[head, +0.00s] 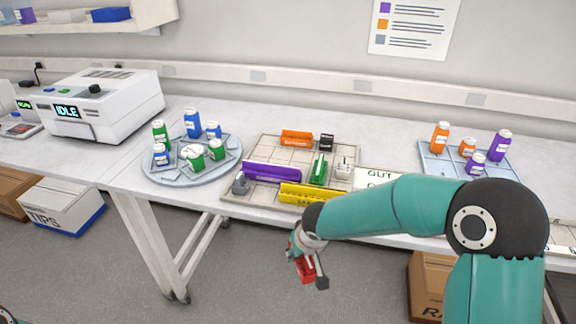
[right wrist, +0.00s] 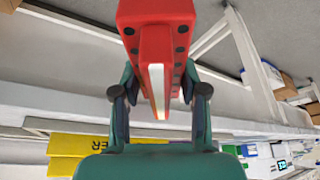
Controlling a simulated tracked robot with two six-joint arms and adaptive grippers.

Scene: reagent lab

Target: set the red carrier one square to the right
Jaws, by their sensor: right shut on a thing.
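The red carrier (head: 306,271) is in my right gripper (head: 308,262), in front of the table's front edge and over the floor. In the right wrist view the red carrier (right wrist: 157,25) fills the top middle, between the two fingers of the right gripper (right wrist: 158,105), which is shut on it. The gridded board (head: 232,197) lies on the table behind the gripper. It bears an orange carrier (head: 297,138), a purple carrier (head: 271,173), a green carrier (head: 319,170) and a yellow carrier (head: 305,194). My left gripper is out of view.
A sign reading OUT (head: 377,178) is to the right, partly behind my right arm. A blue-grey bottle tray (head: 433,164) stands farther right.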

